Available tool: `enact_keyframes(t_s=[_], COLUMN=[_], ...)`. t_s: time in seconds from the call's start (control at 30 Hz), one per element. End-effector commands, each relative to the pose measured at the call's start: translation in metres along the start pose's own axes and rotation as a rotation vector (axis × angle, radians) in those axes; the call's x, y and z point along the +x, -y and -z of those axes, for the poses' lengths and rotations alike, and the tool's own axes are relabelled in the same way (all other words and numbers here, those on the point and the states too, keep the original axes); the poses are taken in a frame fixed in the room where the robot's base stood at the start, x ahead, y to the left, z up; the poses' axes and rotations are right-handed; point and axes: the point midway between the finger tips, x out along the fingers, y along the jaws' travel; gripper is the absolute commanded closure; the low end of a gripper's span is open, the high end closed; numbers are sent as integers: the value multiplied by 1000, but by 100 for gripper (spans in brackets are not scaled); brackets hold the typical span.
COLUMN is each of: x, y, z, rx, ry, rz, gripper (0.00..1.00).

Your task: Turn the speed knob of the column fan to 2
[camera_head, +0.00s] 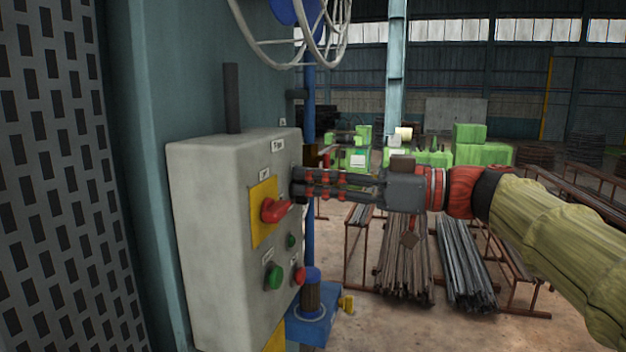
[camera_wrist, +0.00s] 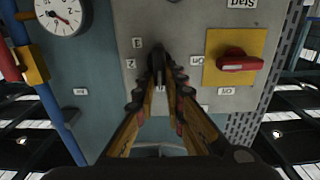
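In the head view my gripper (camera_head: 300,184) reaches the box's right-hand face from the right and covers the knob. Which number the knob points to cannot be made out.
The grey control box (camera_head: 215,230) carries a red switch (camera_head: 275,210) on a yellow plate, a green button (camera_head: 273,277) and a red button (camera_head: 299,275). A white fan cage (camera_head: 262,42) hangs above. A gauge (camera_wrist: 61,14) shows in the wrist view. Racks of metal bars (camera_head: 405,265) stand behind my arm.

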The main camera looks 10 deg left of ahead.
Motion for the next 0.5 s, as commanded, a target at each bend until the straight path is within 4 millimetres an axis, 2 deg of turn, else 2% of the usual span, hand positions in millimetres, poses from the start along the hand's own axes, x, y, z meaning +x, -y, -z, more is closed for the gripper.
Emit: enact_keyframes(t_s=[0.17,0.5], x=[0,0], y=[0,0], z=[0,0], rx=[0,2], ry=[0,0], rz=[-1,-1], gripper=[100,100])
